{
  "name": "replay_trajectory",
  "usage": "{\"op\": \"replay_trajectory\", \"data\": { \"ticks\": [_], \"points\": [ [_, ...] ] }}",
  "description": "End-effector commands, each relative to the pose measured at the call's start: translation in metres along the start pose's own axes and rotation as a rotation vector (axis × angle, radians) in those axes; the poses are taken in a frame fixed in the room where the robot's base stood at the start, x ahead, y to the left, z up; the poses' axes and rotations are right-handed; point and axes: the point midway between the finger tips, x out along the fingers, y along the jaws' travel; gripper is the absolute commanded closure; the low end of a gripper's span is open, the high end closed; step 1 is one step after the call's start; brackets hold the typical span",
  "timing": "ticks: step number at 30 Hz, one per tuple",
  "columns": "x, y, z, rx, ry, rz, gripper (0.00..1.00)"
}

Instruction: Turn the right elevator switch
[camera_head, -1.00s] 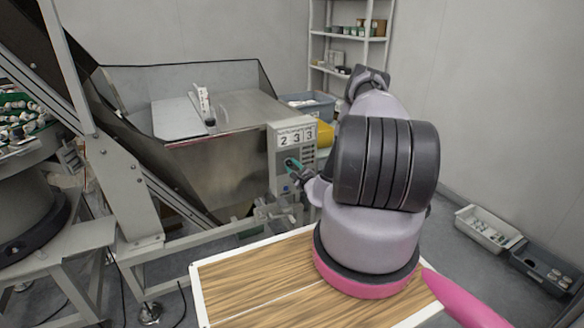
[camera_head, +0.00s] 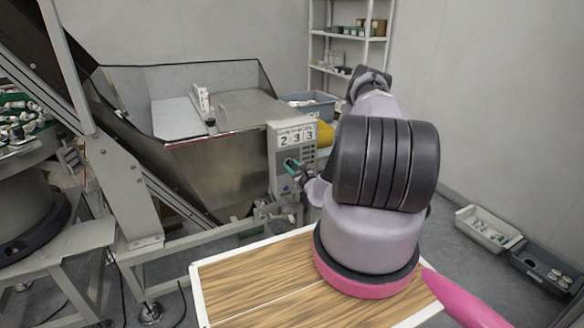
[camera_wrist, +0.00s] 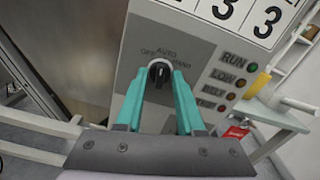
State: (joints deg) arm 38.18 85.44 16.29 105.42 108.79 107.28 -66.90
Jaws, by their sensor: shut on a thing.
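The control box (camera_head: 275,148) is a light grey panel with number tiles, beside the metal hopper in the head view. Its black rotary switch (camera_wrist: 159,71) shows in the wrist view below the AUTO label, with other labels to its left and right. My gripper (camera_wrist: 161,76) has teal fingers, one on each side of the switch knob, shut on it. In the head view my gripper (camera_head: 293,166) is at the panel's front and hides the switch. The exact pointing direction of the knob is hard to tell.
Several indicator lamps (camera_wrist: 241,80) run down the panel right of the switch. The steel hopper (camera_head: 215,172) stands left of the box. A wooden-topped table (camera_head: 250,280) lies in front, below my arm. A blue-grey bin (camera_head: 313,104) is behind the box.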

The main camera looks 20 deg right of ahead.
Motion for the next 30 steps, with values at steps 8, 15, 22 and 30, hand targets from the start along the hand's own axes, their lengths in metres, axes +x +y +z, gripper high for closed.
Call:
{"op": "replay_trajectory", "data": {
  "ticks": [8,15,22,30],
  "points": [
    [-0.0009,0.0001,-0.0009,0.261,0.002,0.0,1.0],
    [-0.001,0.0003,-0.0011,0.489,0.002,0.0,1.0],
    [-0.0013,0.0003,-0.0013,0.699,0.003,-0.001,1.0],
    [-0.0013,0.0007,-0.0013,0.894,0.003,-0.001,1.0]
  ]
}}
